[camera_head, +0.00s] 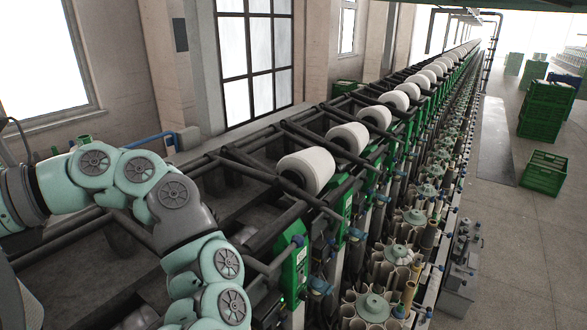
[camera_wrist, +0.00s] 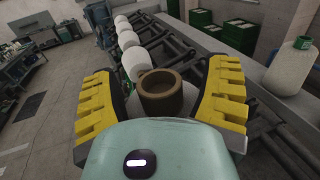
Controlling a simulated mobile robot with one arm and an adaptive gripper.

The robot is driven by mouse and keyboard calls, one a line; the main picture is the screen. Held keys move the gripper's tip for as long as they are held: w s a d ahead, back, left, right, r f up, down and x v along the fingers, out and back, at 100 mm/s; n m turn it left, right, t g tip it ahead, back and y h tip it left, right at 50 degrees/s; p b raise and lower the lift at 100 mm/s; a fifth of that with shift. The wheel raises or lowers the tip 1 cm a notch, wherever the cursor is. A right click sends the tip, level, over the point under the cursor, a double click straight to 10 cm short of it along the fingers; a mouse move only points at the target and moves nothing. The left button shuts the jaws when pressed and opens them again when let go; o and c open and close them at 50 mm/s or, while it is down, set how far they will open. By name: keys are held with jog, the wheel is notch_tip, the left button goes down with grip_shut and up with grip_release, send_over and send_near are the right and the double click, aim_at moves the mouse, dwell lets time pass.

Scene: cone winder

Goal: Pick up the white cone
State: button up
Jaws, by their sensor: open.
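White cones sit in a long row on the winder in the head view, the nearest (camera_head: 308,168) large and lying tilted on its side. In the wrist view a white cone (camera_wrist: 136,62) is in the row just beyond a brown hollow cylinder (camera_wrist: 161,97). I cannot tell which is the task's cone. My gripper (camera_wrist: 163,70) has its yellow-padded fingers spread wide, with the brown cylinder between them in the picture. Contact is not visible. The head view does not show the gripper.
Dark winder rails (camera_head: 250,165) and green machine plates (camera_head: 295,268) lie close to my arm. Green crates (camera_head: 545,172) stand on the floor at the right, beside an open aisle. Green boxes (camera_wrist: 240,36) stand behind the rails in the wrist view.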

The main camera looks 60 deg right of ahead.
grip_shut()
dwell(0.6)
